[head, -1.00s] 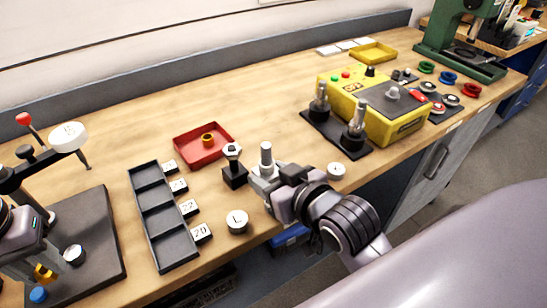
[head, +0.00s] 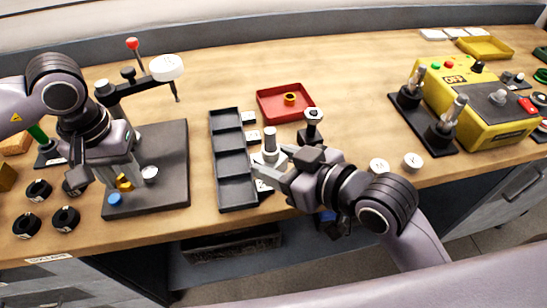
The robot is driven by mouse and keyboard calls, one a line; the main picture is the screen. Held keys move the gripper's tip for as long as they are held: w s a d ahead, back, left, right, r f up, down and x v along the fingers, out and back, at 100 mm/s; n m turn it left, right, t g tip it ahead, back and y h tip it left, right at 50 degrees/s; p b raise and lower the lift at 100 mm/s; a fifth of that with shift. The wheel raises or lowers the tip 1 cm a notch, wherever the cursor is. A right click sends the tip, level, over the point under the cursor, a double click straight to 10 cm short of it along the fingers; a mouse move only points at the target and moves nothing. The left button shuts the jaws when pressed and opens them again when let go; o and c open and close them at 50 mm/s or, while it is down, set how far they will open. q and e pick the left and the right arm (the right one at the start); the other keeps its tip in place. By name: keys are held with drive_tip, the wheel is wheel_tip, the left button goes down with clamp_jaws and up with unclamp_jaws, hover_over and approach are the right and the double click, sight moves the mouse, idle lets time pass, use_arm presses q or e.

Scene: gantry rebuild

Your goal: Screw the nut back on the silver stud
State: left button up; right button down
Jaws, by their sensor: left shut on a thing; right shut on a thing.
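My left gripper (head: 122,178) points down over the front of a dark plate (head: 165,187) and is shut on a small brass-coloured piece (head: 124,185), which looks like the nut. A short silver round piece (head: 150,172) stands on the plate just right of it; I cannot tell whether it is the stud. My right gripper (head: 270,165) is shut on an upright silver cylinder (head: 270,139) beside the black tray. The gripper partly hides its lower end. Another brass ring (head: 290,99) lies in the red tray (head: 267,106).
The black compartment tray (head: 238,187) lies between the grippers. A dark post with a pale top (head: 313,115) stands right of the held cylinder. A lever arm with a white disc (head: 166,68) rises behind the plate. A yellow box (head: 490,130) stands right. Black rings lie far left.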

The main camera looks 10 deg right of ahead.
use_arm(q)
drive_tip(key=w+d+r+n, duration=0.3)
drive_tip(key=d+r+n, duration=0.15)
drive_tip(key=d, duration=0.25)
wheel_tip(320, 180, up, 12)
drive_tip(key=n, duration=0.9)
hover_over(271, 130)
drive_tip(key=shift+w+a+r, duration=0.15)
drive_tip(key=shift+a, duration=0.1)
drive_tip(key=shift+d+r+n, duration=0.1)
drive_tip(key=shift+d+n, duration=0.1)
drive_tip(key=shift+n, duration=0.05)
drive_tip(key=shift+f, duration=2.8)
drive_tip(key=shift+f, duration=0.9)
drive_tip(key=o, duration=1.1)
